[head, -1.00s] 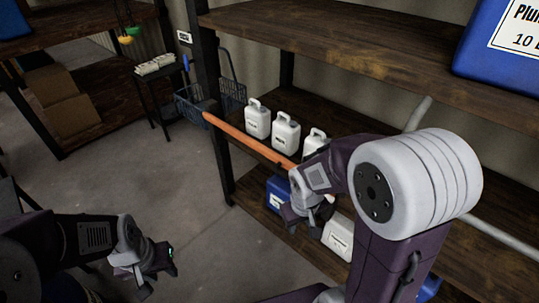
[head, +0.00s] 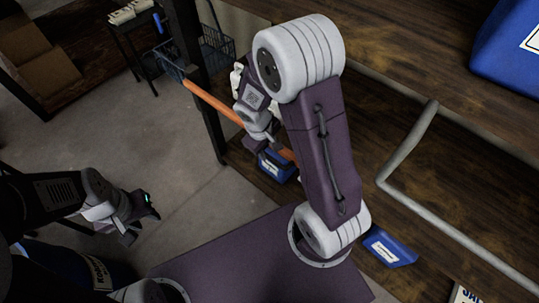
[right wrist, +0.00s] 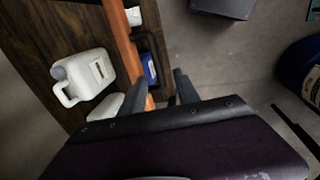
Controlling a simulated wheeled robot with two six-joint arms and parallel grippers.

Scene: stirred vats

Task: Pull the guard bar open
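The orange guard bar (head: 213,102) runs slantwise across the front of the shelf in the head view, and my right arm hides part of it. It also shows in the right wrist view (right wrist: 122,42), passing down towards the fingers. My right gripper (head: 264,146) is at the bar, its fingers (right wrist: 165,88) apart in the wrist view. The bar lies by the left finger; I cannot tell whether they touch. My left gripper (head: 143,222) hangs over the floor at the left, away from the bar, with its fingers apart and empty.
A white jug (right wrist: 88,75) stands on the shelf beside the bar. A blue canister (head: 276,167) is below it. A bent grey rail (head: 408,150) is at the right. A dark post (head: 188,70) stands at the bar's left end. A blue drum (head: 70,268) is at lower left.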

